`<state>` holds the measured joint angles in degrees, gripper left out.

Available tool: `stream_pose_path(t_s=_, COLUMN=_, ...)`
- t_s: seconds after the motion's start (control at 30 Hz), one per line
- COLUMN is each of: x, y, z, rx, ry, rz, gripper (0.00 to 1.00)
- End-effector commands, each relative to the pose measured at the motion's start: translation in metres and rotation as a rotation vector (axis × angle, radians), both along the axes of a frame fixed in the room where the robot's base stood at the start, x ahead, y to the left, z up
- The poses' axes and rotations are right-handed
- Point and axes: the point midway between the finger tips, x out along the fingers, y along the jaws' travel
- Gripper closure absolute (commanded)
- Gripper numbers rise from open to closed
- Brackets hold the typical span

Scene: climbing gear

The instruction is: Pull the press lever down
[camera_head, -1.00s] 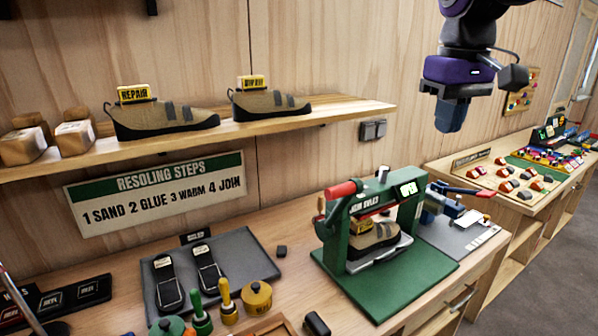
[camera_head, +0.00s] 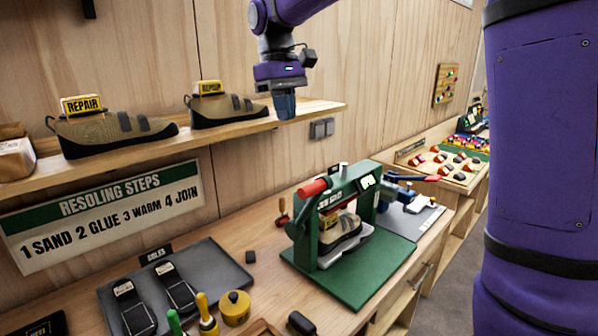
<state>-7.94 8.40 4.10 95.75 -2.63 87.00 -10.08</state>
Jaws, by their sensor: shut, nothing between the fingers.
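The green press (camera_head: 335,222) stands on the workbench with a tan shoe (camera_head: 340,232) inside its frame. Its lever shows a red grip (camera_head: 313,188) at the upper left of the frame. The lever is raised, near the top of the press. My gripper (camera_head: 285,105) is shut and empty. It points down, above and to the left of the lever, in front of the shelf's right part, apart from the press.
A shelf (camera_head: 325,109) with two tan shoes runs along the wall. Grey mat (camera_head: 225,268) with black soles, a yellow pot (camera_head: 235,308) and handled tools lie left of the press. A blue vise-like tool (camera_head: 400,190) stands behind right. My purple arm link fills the right side.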

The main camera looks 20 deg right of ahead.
Motion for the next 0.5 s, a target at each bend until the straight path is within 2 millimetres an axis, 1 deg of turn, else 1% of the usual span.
stream_pose_path(t_s=0.17, x=-0.001, y=0.0, z=-0.002, rx=0.0, ry=0.0, rz=0.0, gripper=1.0)
stream_pose_path(t_s=0.27, x=-0.002, y=-0.001, z=-0.009, rx=0.0, ry=0.001, rz=0.0, gripper=1.0)
stream_pose_path(t_s=0.37, x=-0.005, y=-0.002, z=-0.022, rx=-0.001, ry=0.002, rz=0.0, gripper=1.0)
stream_pose_path(t_s=0.5, x=-0.009, y=-0.004, z=-0.047, rx=0.0, ry=0.003, rz=0.0, gripper=1.0)
